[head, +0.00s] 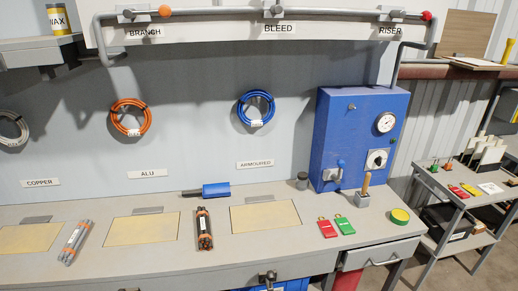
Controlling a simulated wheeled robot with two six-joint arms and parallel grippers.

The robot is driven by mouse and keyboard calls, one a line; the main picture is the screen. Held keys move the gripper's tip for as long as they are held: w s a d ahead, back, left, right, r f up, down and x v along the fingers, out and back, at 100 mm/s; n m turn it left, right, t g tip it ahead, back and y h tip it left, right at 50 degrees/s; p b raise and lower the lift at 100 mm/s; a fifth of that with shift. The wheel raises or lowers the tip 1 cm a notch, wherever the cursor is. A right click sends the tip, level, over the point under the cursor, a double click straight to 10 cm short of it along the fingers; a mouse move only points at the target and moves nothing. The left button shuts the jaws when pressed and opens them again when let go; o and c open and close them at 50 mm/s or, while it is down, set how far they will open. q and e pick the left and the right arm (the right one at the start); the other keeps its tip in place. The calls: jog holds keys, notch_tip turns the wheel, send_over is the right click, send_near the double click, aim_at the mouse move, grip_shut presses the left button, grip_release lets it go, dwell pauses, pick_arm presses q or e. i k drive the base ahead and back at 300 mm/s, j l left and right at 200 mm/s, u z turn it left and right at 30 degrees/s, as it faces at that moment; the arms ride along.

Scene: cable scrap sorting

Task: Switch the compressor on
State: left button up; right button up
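A blue cabinet (345,130) stands at the back right of the bench, and a grey pipe runs up from its top. No label on it is readable as compressor. Its front has a round white gauge (385,123) and a black rotary knob (377,160) on a white plate below the gauge. The knob's setting is too small to read. A grey lever or padlock-like fitting (339,172) is at the lower left of the front. Neither of my grippers shows in the head view.
Red and green tags (335,227), a wooden-handled tool (363,193) and a yellow-green round item (400,216) lie before the cabinet. A dark cable bundle (204,230) and a blue cylinder (216,190) lie further left. An overhead pipe has BRANCH, BLEED and RISER labels (390,30).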

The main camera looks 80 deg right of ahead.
aim_at(378, 160)
jog(key=z, duration=3.8)
jog(key=i+l+u, duration=0.1)
jog(key=i+l, duration=0.15)
jog(key=i, duration=0.25)
jog(key=i+l+u, duration=0.1)
jog(key=i+l, duration=0.25)
jog(key=i+l+u, duration=0.1)
jog(key=i+l, duration=0.25)
jog(key=i, duration=0.25)
